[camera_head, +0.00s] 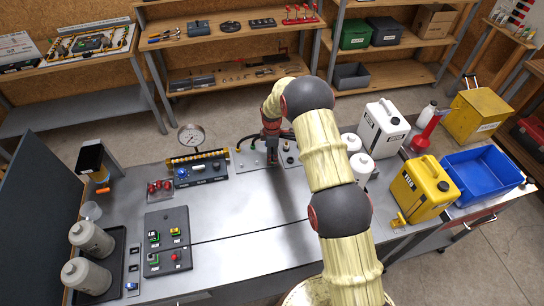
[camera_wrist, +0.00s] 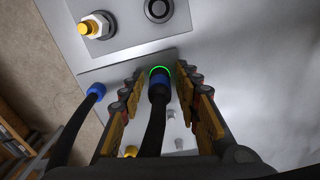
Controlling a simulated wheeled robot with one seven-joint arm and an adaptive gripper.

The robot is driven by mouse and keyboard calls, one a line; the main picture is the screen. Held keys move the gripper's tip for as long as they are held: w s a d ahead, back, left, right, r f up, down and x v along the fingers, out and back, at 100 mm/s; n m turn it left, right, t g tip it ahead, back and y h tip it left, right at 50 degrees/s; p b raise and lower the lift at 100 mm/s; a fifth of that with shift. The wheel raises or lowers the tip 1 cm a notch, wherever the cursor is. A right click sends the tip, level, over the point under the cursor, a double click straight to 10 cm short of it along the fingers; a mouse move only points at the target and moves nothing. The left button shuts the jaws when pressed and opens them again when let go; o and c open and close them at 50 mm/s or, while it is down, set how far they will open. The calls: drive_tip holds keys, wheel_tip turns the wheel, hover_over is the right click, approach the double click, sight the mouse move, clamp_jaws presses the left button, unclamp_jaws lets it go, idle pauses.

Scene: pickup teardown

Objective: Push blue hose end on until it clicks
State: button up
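My gripper (camera_wrist: 163,92) is open, with one finger on each side of this hose and a visible gap to both. A second black hose with a blue end (camera_wrist: 96,91) lies to the left, outside the fingers. In the head view my gripper (camera_head: 271,150) points down at the fittings panel at the back of the bench; the hose end is hidden there.
A yellow-tipped fitting (camera_wrist: 94,27) and a round dark port (camera_wrist: 157,10) sit on the panel. A pressure gauge (camera_head: 191,136) and a valve block stand left of it. White bottles (camera_head: 361,166) stand close on the right. The bench middle (camera_head: 245,205) is clear.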

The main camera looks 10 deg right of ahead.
drive_tip(key=shift+o, duration=0.5)
drive_tip(key=shift+r, duration=0.15)
drive_tip(key=shift+r, duration=0.35)
wheel_tip(320, 180, up, 11)
